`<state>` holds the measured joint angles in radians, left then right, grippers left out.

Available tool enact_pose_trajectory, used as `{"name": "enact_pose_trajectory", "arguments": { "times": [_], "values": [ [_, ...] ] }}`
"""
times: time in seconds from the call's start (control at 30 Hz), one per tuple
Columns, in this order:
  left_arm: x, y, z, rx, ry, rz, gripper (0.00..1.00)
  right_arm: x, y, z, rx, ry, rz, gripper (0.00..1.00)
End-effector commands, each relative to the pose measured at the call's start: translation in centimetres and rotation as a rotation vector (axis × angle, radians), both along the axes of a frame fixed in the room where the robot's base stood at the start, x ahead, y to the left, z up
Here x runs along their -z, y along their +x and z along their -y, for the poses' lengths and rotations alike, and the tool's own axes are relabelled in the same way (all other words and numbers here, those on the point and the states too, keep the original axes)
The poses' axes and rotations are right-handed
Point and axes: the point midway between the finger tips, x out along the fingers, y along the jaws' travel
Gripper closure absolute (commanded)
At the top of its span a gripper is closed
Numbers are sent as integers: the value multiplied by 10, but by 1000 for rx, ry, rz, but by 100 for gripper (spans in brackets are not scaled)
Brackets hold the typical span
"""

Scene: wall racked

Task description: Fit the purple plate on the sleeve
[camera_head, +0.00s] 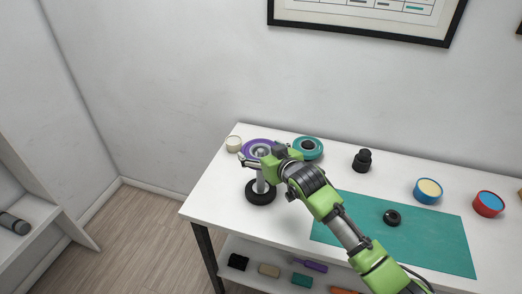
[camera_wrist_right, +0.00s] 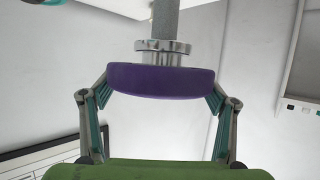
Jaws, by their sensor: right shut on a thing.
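The purple plate (camera_head: 246,146) is above the left end of the white table. My right gripper (camera_head: 259,155) is shut on it, with one finger on each side of the plate (camera_wrist_right: 160,82) in the right wrist view. The silver sleeve (camera_wrist_right: 162,57) with its flange and grey bar lines up with the plate's middle. Its near end is hidden by the plate, so I cannot tell how far the plate is around it. In the head view a grey post on a black round base (camera_head: 260,191) stands below the plate. My left gripper is not in view.
A teal ring-shaped plate (camera_head: 317,150) lies close right of my gripper, and a cream cup (camera_head: 233,144) close left. A black stepped piece (camera_head: 362,160), a teal mat (camera_head: 440,238) with a black ring (camera_head: 392,217), and blue (camera_head: 428,196) and red (camera_head: 488,208) round containers are further right.

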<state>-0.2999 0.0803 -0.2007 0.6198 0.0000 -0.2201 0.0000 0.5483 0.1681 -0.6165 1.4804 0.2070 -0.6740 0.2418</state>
Motion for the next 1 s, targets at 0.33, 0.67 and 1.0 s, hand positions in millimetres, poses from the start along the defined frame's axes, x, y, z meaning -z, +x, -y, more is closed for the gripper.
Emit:
{"name": "enact_pose_trajectory", "arguments": {
  "times": [0.33, 0.67, 1.0],
  "values": [
    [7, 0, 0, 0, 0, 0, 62, 8, 1, -1, -1, 3, 5, 58],
    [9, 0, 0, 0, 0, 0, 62, 12, 0, -1, -1, 3, 4, 58],
    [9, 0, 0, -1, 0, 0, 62, 14, 0, 0, -1, 1, 2, 1]
  ]
}}
